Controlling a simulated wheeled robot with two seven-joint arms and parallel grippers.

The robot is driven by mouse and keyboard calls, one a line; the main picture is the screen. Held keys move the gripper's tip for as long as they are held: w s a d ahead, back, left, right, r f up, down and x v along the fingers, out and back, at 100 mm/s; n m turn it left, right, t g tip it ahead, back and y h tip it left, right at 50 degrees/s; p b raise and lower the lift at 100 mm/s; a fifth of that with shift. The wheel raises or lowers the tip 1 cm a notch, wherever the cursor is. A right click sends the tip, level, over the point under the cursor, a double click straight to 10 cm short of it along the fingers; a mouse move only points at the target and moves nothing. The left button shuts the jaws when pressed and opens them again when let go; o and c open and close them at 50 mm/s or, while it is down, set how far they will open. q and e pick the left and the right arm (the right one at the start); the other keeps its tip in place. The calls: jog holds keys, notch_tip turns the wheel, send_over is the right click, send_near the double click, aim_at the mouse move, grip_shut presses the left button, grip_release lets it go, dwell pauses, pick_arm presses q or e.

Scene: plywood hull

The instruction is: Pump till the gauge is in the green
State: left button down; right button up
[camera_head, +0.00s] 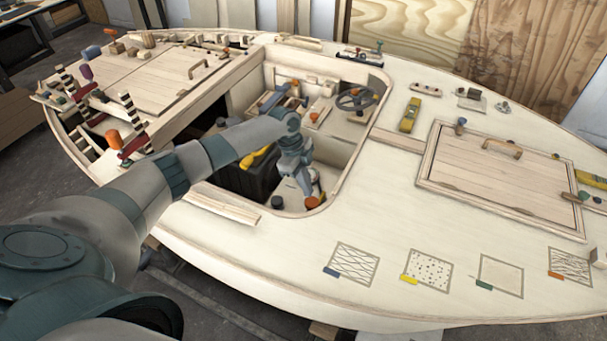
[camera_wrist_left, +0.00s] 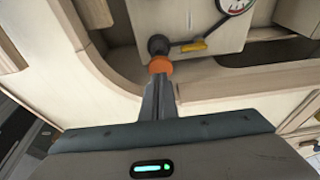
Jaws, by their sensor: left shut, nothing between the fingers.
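My left gripper (camera_head: 309,188) reaches down into the cockpit well. In the left wrist view its fingers (camera_wrist_left: 160,88) are shut and empty. Their tips are at an orange knob (camera_wrist_left: 160,65); I cannot tell if they touch it. The knob also shows in the head view (camera_head: 311,203), just below the gripper. Beyond it is a round black part (camera_wrist_left: 158,45), with a dark line running right past a small yellow piece (camera_wrist_left: 194,45). The gauge (camera_wrist_left: 234,4) is cut off by the top edge of the wrist view; its needle cannot be read. My right gripper is not in view.
The cockpit's wooden rim (camera_head: 347,172) surrounds the well closely. A steering wheel (camera_head: 357,98) and a dark box (camera_head: 245,180) are inside it. A closed hatch (camera_head: 480,175) with a handle lies on the right deck. The near deck holds several patterned squares.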

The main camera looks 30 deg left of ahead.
pick_arm(q)
jog(key=shift+x, duration=1.5)
notch_tip(320, 180, down, 4)
jog(key=b, duration=0.3)
jog(key=shift+s+f, duration=0.1)
jog(key=shift+s, duration=0.1)
